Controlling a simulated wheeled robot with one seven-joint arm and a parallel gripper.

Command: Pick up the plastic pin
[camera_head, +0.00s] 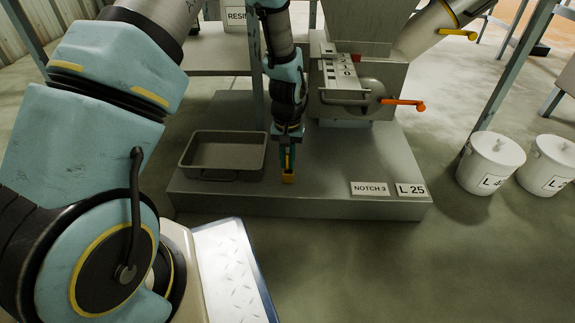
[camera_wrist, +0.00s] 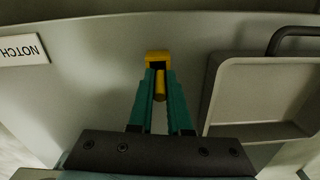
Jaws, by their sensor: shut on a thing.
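The plastic pin (camera_wrist: 160,86) is yellow, with a wider block-like end and a rounded shaft. In the wrist view it sits between the teal fingers of my gripper (camera_wrist: 157,78), which are shut on it. In the head view the pin (camera_head: 288,178) shows as a small yellow piece at the tip of my gripper (camera_head: 288,165), low over the grey platform. I cannot tell whether the pin touches the platform. Part of the shaft is hidden by the fingers.
A grey tray (camera_head: 222,152) stands on the platform (camera_head: 330,160), left of my gripper. "NOTCH 3" (camera_head: 370,188) and "L 25" (camera_head: 411,189) labels lie to the right. Behind is a metal machine with an orange-handled lever (camera_head: 405,103). White lidded buckets (camera_head: 490,163) stand on the floor at right.

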